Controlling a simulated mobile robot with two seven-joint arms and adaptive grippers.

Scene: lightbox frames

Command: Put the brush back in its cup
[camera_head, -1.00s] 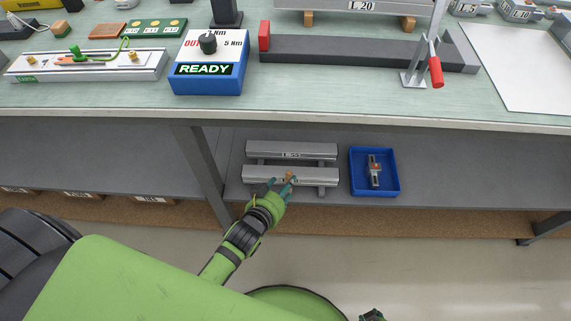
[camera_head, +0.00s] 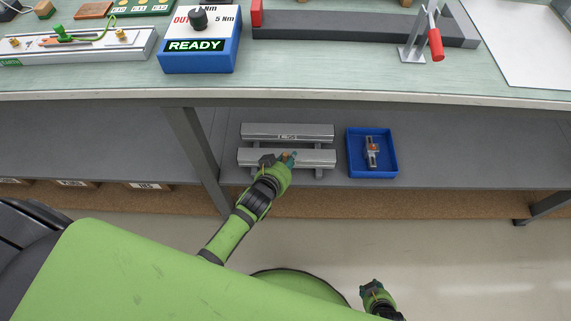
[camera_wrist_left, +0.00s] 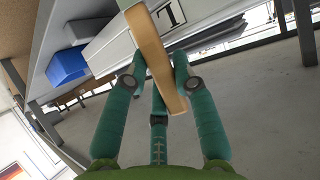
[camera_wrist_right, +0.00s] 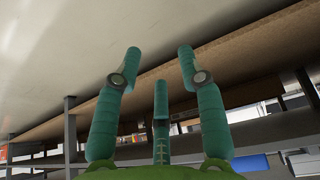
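My left gripper (camera_head: 279,157) is at the front bar of a grey metal rack on the lower shelf. A flat tan, wood-coloured strip (camera_wrist_left: 158,60) lies between its fingers, which look closed against both sides. My right gripper (camera_head: 371,287) is low, in front of the shelf over the floor. Its fingers are apart and empty in the right wrist view (camera_wrist_right: 160,60). I cannot make out a cup in any view.
The metal rack (camera_head: 287,132) has two bars. A blue tray (camera_head: 384,172) with a small metal part stands to its right. A table leg (camera_head: 194,155) is left of my left gripper. The bench edge (camera_head: 330,97) overhangs the shelf. A blue READY box (camera_head: 200,60) stands on the bench.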

